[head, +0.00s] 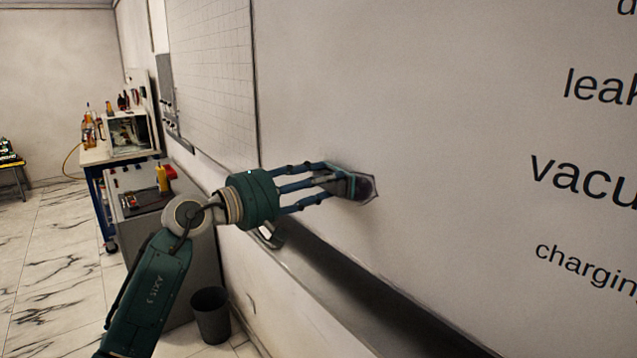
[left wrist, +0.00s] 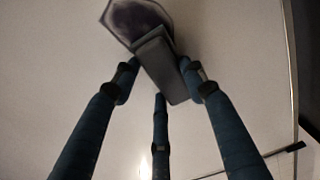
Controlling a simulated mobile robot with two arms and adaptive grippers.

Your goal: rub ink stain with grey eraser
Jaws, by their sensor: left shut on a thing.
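My left gripper (head: 330,180) is shut on the grey eraser (head: 348,185) at the whiteboard (head: 450,120). The ink stain (head: 367,188) is a dark purple patch with an angular outline, just right of the eraser and partly covered by it. In the left wrist view, the eraser (left wrist: 163,65) is a grey block between the fingertips (left wrist: 160,85), its far end overlapping the purple stain (left wrist: 138,20). Whether the eraser touches the board cannot be told for sure. My right gripper is not in view.
A dark ledge (head: 330,280) runs along the board below my left gripper. Black printed words (head: 590,180) stand on the board at the right. A dark bin (head: 211,315), a grey cabinet (head: 150,215) and a cluttered bench (head: 115,150) stand at the left.

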